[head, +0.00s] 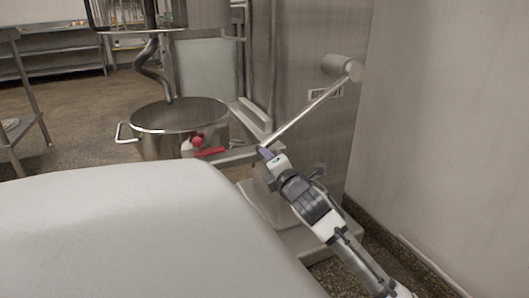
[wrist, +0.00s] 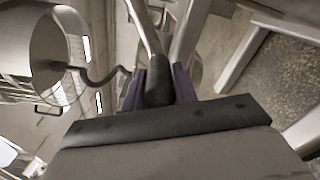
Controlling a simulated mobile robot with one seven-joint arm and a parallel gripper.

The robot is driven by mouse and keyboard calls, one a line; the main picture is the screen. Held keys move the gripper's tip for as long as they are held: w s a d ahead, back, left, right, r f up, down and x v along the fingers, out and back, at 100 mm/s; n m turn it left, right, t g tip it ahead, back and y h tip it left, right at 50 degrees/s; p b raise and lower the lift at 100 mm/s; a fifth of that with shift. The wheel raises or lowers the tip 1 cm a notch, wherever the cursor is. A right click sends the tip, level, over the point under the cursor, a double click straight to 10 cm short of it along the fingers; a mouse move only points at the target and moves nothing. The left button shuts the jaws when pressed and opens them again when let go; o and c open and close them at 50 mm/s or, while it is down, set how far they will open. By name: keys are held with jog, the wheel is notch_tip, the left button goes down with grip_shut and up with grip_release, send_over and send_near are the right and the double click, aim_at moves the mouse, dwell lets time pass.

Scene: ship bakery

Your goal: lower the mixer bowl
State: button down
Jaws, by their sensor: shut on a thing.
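The steel mixer bowl (head: 180,124) hangs in its support below the mixer head, with the dough hook (head: 153,68) above its rim. A long metal lever (head: 311,110) runs from a round hub (head: 342,67) on the mixer column down to the left. My gripper (head: 266,152) is at the lever's lower end. In the wrist view my gripper (wrist: 159,88) is shut on the black handle grip (wrist: 158,78) of the lever, with a purple finger on each side. The bowl's attachment on the column side is partly hidden.
A red-handled clamp (head: 208,152) sits beside the bowl. A large pale rounded surface fills the lower left of the head view. The mixer base (head: 300,240) stands below my gripper. A plain wall (head: 445,120) rises close on the right. Metal shelves (head: 60,62) stand at the back left.

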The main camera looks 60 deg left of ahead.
jog(key=shift+w+f+n, duration=0.3)
jog(key=shift+w+f, duration=0.25)
jog(key=shift+f, duration=0.2)
jog(key=shift+w, duration=0.1)
jog(key=c, duration=1.1)
grip_release()
jog(key=shift+w+d+f, duration=0.1)
jog(key=shift+f, duration=0.05)
jog(key=shift+d, duration=0.15)
jog(key=s+d+p, duration=0.1)
jog(key=d+p, duration=0.1)
jog(key=d, duration=1.1)
jog(key=shift+s+d+r, duration=0.15)
jog(key=shift+d+r, duration=0.05)
jog(key=shift+d, duration=0.05)
